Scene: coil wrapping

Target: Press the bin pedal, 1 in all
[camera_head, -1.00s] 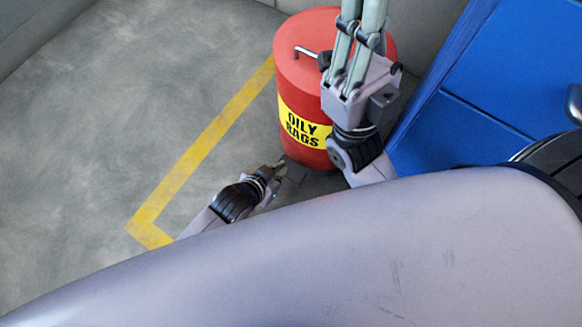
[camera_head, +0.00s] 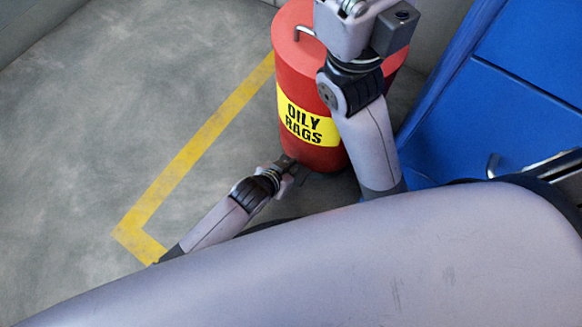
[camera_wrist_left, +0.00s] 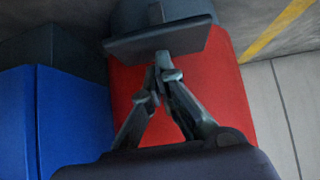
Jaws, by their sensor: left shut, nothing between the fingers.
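The red bin (camera_head: 312,155) with a yellow "OILY RAGS" label stands upright on the floor; its lid appears closed. In the left wrist view, a flat dark pedal (camera_wrist_left: 185,38) sticks out from the red bin wall (camera_wrist_left: 218,85). My left gripper (camera_head: 287,164) is low at the bin's front base, shut and empty. In the left wrist view its fingertips (camera_wrist_left: 160,68) meet at the pedal's edge; I cannot tell whether they touch it. My left gripper largely hides the pedal in the head view. My right gripper (camera_head: 350,25) is in front of the lid, its fingers cut off by the top edge.
Blue cabinets (camera_head: 460,140) stand close on the right of the bin. A yellow floor line (camera_head: 190,150) runs on the left, with clear grey floor (camera_head: 90,130) beyond it. A wall is close behind the bin. My own body fills the lower part of the head view.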

